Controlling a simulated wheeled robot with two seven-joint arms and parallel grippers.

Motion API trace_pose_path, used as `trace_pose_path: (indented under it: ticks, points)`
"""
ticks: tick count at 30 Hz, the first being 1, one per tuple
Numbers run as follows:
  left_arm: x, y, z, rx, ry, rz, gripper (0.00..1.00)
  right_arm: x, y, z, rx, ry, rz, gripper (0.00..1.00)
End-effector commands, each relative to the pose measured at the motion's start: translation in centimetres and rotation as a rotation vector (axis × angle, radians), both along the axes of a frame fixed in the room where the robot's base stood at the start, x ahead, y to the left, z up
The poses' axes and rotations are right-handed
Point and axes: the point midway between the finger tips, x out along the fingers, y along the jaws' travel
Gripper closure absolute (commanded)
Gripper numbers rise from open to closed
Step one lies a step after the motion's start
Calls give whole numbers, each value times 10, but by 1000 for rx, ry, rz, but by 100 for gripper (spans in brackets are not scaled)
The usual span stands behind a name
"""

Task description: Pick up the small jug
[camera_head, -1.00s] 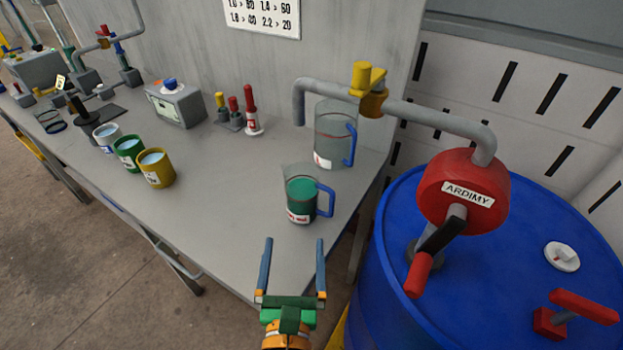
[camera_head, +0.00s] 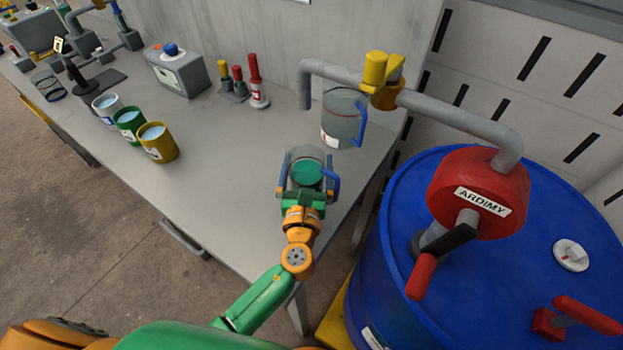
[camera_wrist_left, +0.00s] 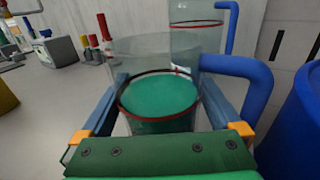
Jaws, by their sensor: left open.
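The small jug (camera_head: 306,171) is clear, with green liquid inside and a blue handle on its right. It stands upright on the grey table near the front right edge. My left gripper (camera_head: 305,172) is open, with one finger on each side of the small jug. In the left wrist view the small jug (camera_wrist_left: 158,98) sits between the two blue fingers. Its lower part is hidden by the gripper body. I cannot tell whether the fingers touch it. My right gripper does not show.
A larger clear jug (camera_head: 343,119) with a blue handle stands just behind, under a grey pipe (camera_head: 455,115). A blue drum (camera_head: 450,290) with a red pump (camera_head: 478,195) is at the right. Several cups, including a yellow one (camera_head: 158,143), stand left. The table (camera_head: 225,180) between is clear.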

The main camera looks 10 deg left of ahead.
Motion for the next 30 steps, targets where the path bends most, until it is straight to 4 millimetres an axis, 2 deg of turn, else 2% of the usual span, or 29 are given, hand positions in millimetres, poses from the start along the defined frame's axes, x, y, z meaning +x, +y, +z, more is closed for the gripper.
trace_pose_path:
  ticks: [4, 12, 13, 14, 20, 23, 26, 30]
  points:
    - [0, 0, 0, -1, 0, 0, 2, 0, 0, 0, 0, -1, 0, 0]
    - [-1, 0, 0, -1, 0, 0, 75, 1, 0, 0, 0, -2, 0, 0]
    - [0, 0, 1, -1, -1, 0, 77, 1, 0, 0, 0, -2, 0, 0]
    - [-1, 0, 1, -1, -1, 0, 87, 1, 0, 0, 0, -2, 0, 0]
    - [-1, 0, 3, -2, -1, 0, 87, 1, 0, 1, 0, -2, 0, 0]
    - [-1, 0, 15, -3, -2, 0, 87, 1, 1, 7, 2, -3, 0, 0]
    - [-1, 0, 39, -5, -5, 0, 87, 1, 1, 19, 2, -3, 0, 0]
    - [-23, 21, 77, -2, -3, 0, 87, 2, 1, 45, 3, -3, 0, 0]
